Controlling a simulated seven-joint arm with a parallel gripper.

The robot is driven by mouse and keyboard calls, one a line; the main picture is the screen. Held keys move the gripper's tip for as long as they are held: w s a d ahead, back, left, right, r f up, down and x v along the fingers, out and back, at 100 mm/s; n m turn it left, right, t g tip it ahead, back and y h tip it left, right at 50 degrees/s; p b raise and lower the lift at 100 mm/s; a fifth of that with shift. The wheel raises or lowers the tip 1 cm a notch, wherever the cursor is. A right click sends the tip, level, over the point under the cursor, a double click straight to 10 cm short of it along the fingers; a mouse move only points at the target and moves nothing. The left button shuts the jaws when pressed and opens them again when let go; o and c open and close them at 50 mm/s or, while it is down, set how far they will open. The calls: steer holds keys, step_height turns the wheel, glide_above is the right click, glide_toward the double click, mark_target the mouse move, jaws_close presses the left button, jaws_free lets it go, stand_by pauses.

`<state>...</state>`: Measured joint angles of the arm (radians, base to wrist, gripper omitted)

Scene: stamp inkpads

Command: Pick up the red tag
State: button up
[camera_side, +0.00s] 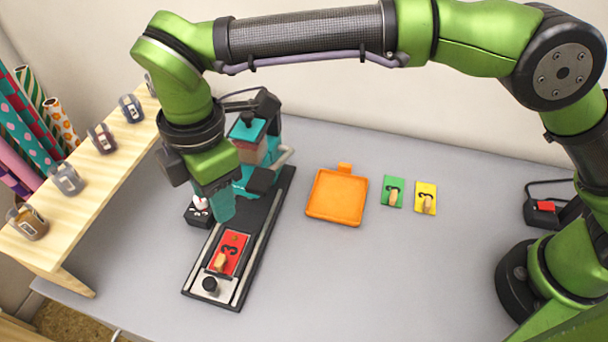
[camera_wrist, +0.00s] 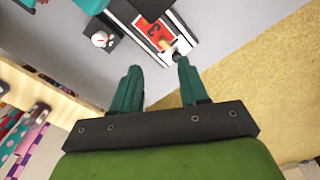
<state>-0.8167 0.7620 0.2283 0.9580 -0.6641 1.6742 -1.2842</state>
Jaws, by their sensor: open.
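The red tag (camera_side: 232,248), marked with a black 3 and bearing a small wooden peg, lies on the black rail fixture (camera_side: 270,228) at the left of the table. In the wrist view the red tag (camera_wrist: 154,36) is at the top, beyond the fingertips, with the peg toward the right finger. My gripper (camera_wrist: 158,66) is open and empty, its two teal fingers apart. In the side view my gripper (camera_side: 224,206) is above and behind the red tag, apart from it; one finger largely hides the other.
An orange tray (camera_side: 337,212), a green tag (camera_side: 392,196) and a yellow tag (camera_side: 425,199) lie to the right. A teal stamping device (camera_side: 247,130) stands behind. A black box with a white knob (camera_side: 200,204) sits beside the rail. A wooden shelf (camera_side: 95,185) holds several stamps. The front-right table is clear.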

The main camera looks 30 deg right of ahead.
mark_target(221, 254)
steer(key=f+n, duration=0.2)
steer(key=f, duration=0.3)
steer(key=a+f+n, duration=0.1)
steer(key=f+n, duration=0.1)
steer(key=f, duration=0.3)
steer(key=a+f+n, duration=0.1)
steer(key=f+n, duration=0.1)
steer(key=f, duration=0.2)
steer(key=shift+f+n, duration=0.3)
steer(key=shift+f, duration=0.1)
jaws_close()
